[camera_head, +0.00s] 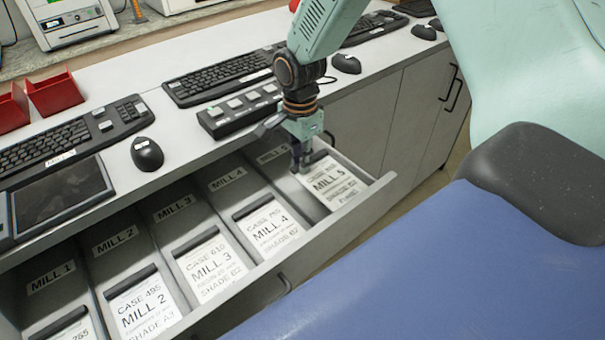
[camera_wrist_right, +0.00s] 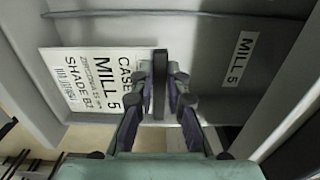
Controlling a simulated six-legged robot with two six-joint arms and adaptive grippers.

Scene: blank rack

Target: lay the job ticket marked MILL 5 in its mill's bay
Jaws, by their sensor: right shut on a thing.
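The job ticket marked MILL 5 (camera_head: 338,186) is a white card with black print and a dark grip bar at one end. It also shows in the wrist view (camera_wrist_right: 85,85). My right gripper (camera_head: 303,166) is shut on the dark bar, which stands between its fingers in the wrist view (camera_wrist_right: 160,88). The ticket is within the outline of the bay labelled MILL 5 (camera_wrist_right: 240,60), at the drawer's right end. I cannot tell whether it touches the bay floor. My left gripper is not in view.
The open drawer (camera_head: 300,268) has other bays, where tickets for MILL 4 (camera_head: 268,228), MILL 3 (camera_head: 210,268) and MILL 2 (camera_head: 145,305) lie. Thin dividers separate them. Keyboards (camera_head: 225,75), a button box (camera_head: 240,108) and a mouse (camera_head: 147,153) stand on the counter above.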

